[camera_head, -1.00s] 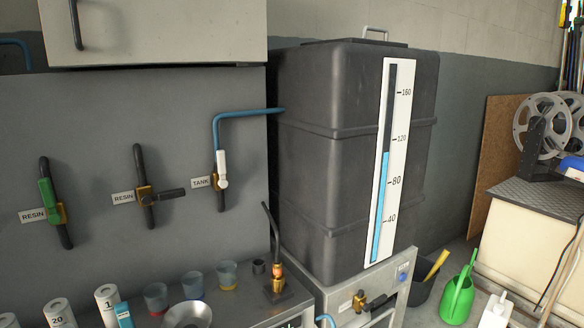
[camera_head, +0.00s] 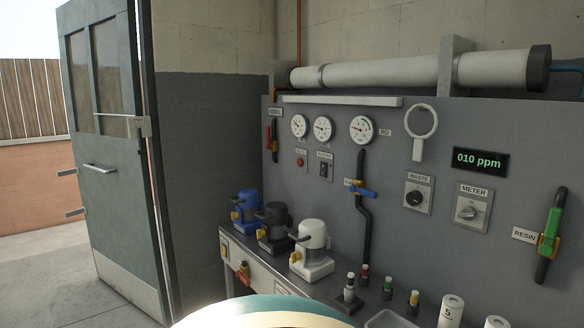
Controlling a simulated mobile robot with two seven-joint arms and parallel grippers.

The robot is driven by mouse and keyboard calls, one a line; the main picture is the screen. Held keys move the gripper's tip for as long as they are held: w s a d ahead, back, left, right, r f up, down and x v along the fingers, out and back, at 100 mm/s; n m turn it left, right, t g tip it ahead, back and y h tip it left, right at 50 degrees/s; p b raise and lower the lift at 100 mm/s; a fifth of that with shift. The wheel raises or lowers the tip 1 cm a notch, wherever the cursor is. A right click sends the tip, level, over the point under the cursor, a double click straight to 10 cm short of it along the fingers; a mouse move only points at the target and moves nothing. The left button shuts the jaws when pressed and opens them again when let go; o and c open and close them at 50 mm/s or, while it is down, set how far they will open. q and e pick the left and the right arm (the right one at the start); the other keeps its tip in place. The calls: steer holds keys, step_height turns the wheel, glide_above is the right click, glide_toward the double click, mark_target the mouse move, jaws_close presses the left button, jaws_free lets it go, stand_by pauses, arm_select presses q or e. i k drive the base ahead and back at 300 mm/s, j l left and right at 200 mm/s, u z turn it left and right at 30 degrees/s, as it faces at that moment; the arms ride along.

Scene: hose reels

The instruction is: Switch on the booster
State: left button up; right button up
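A black rocker switch (camera_head: 324,170) sits on a small grey plate on the grey wall panel (camera_head: 450,130), below the round gauges. The label above it is too small to read surely, and I cannot tell its position. A red round button or lamp (camera_head: 300,162) is on a plate just left of it. A WASTE knob (camera_head: 418,196) and a METER knob (camera_head: 468,212) are further right. Neither of my grippers is in view.
Blue (camera_head: 246,212), black (camera_head: 273,228) and white (camera_head: 313,250) pumps stand on the bench below the panel. Small bottles (camera_head: 388,288) stand to their right. A green door (camera_head: 110,170) stands open at left. A teal and cream curved shape (camera_head: 265,312) fills the bottom edge.

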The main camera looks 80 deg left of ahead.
mark_target(323, 167)
steer(key=u, duration=2.4)
steer(key=z, duration=0.4)
steer(key=i+j+z, duration=0.1)
steer(key=j+z, duration=0.25)
steer(key=i+j+z, duration=0.1)
steer(key=z, duration=0.25)
steer(key=j+z, duration=0.75)
steer(key=j, duration=2.3)
steer(key=i+j, duration=0.1)
steer(key=i, duration=0.2)
steer(key=z, duration=0.05)
